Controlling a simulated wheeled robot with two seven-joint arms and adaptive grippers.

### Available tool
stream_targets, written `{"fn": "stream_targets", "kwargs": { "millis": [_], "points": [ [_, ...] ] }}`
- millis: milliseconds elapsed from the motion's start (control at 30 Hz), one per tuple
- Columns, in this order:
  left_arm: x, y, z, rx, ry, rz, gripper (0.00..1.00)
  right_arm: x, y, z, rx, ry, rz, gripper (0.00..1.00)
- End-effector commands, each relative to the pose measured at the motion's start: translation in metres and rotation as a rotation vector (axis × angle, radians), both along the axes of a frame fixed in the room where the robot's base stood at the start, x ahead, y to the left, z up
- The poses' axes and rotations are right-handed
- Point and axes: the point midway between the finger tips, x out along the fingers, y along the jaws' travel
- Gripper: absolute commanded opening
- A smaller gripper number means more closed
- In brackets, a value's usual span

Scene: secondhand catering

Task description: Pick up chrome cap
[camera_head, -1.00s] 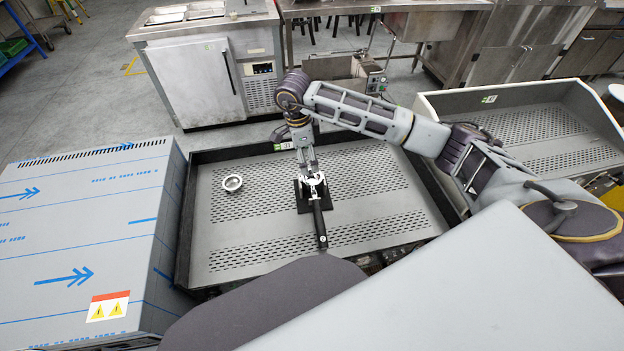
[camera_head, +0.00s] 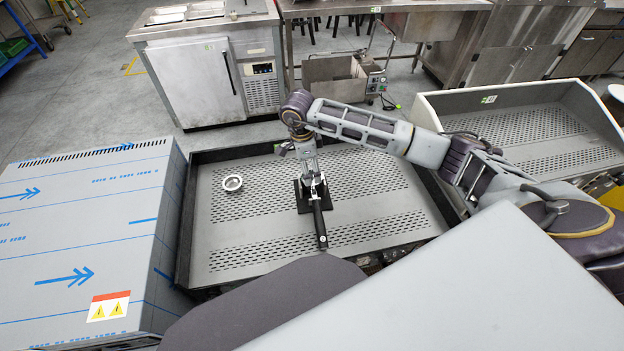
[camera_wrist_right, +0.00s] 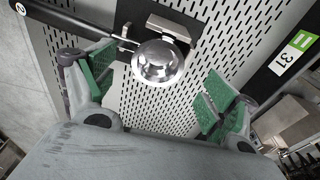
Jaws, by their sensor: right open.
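A shiny round chrome piece (camera_wrist_right: 158,62), domed like a cap, sits at the head of a black-handled tool (camera_head: 320,222) on a black base (camera_head: 302,203). I cannot tell whether the dome is a separate part. My right gripper (camera_wrist_right: 158,88) is open, its green-padded fingers apart on either side below the dome in the wrist view, with nothing between them. In the head view it points down over the black base and partly hides the chrome piece. A separate silvery ring-like piece (camera_head: 232,183) lies to the left. My left gripper is not in view.
The base and ring rest on a grey perforated tray (camera_head: 240,255) with a raised dark rim. A film-covered steel box (camera_head: 85,235) stands on the left, and another perforated tray (camera_head: 540,125) on the right. The tray is clear between ring and base.

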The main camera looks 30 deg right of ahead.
Motion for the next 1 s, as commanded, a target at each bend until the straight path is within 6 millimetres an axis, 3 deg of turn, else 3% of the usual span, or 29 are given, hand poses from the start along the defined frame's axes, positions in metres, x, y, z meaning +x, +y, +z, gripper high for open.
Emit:
{"fn": "stream_targets", "kwargs": {
  "millis": [333,867,1000],
  "points": [
    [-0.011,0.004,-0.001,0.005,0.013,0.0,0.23,-0.004,-0.006,-0.033,-0.001,0.0,0.001,0.86],
    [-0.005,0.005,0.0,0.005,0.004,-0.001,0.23,-0.004,-0.006,-0.036,0.0,-0.001,0.001,0.86],
    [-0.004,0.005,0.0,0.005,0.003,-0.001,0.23,-0.004,-0.006,-0.036,0.0,-0.001,0.001,0.72]
  ]
}}
